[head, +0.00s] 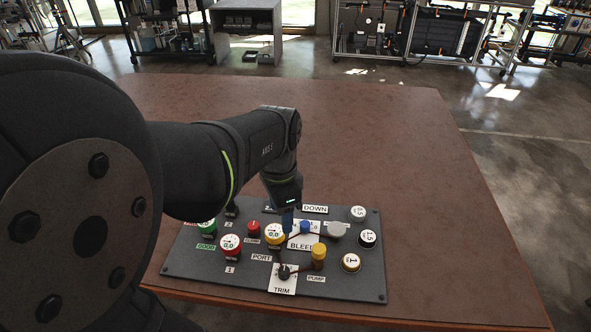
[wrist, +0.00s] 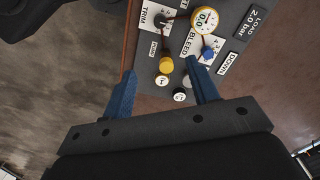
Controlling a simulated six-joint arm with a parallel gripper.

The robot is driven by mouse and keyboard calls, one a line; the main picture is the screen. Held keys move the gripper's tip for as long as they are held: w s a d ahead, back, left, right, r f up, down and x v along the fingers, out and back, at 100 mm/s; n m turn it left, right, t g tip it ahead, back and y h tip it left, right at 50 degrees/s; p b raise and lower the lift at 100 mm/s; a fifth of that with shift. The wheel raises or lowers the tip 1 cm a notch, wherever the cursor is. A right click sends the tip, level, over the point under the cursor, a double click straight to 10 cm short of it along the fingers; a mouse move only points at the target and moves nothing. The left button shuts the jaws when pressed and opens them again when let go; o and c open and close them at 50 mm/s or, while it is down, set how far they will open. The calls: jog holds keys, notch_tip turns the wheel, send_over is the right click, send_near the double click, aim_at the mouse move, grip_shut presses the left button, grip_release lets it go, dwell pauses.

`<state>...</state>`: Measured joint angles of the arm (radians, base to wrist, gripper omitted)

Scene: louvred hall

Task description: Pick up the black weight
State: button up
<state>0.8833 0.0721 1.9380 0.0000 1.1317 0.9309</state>
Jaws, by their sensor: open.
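The black weight (head: 367,238) is a short round piece with a white top marked 1.5, upright near the right edge of the dark panel (head: 215,268). In the wrist view, a small dark round piece with a white top (wrist: 179,96), which looks like it, shows between the fingers. My gripper (head: 287,224) is left of the weight in the head view, above the panel's middle near the gauge and BLEED label. In the wrist view my gripper (wrist: 159,68) has its two blue fingers spread, with nothing held. The arm hides part of the panel.
A white weight (head: 358,213) stands behind the black one and a yellow weight (head: 350,262) in front. A grey knob (head: 338,230) is close on its left. A yellow knob (head: 318,256) and a blue knob (head: 305,227) stand further left. The brown table (head: 430,200) is clear around the panel.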

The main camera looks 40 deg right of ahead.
dwell(0.4)
jog(key=o, duration=0.4)
jog(key=shift+d, duration=0.1)
jog(key=n+t+h, duration=0.1)
jog(key=n+h, duration=0.2)
jog(key=n, duration=0.4)
send_near(368, 236)
jog(key=x, duration=0.3)
jog(key=shift+f, duration=0.2)
jog(key=shift+x, duration=2.65)
